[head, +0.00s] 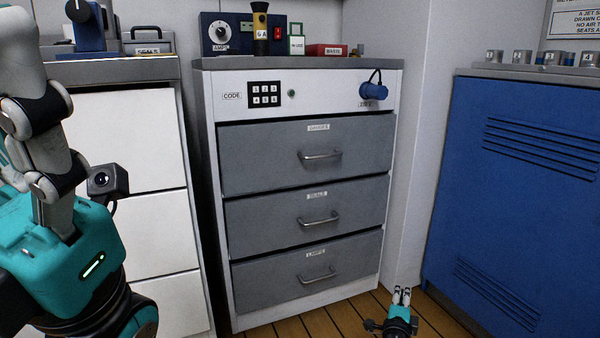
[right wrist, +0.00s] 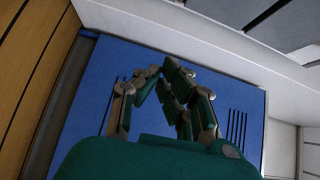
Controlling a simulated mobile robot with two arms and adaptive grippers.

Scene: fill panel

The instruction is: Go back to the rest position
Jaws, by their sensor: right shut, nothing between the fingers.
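My right gripper (head: 402,291) is low in the head view, above the wooden floor and in front of the gap between the grey-drawer cabinet and the blue cabinet. Its fingers point away from me and are shut with nothing between them. In the right wrist view its fingertips (right wrist: 160,72) come together in front of a blue panel. My left gripper (head: 62,225) is large and close at the left edge of the head view. Its teal body and some grey finger links show, but the picture edge cuts it off, so its opening cannot be judged.
A white cabinet with three shut grey drawers (head: 310,222) stands in the middle. A keypad (head: 264,95) and a blue plug (head: 374,91) are on its front. A blue cabinet (head: 520,210) stands right, a white drawer unit (head: 130,140) left. Wooden floor (head: 345,315) shows below.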

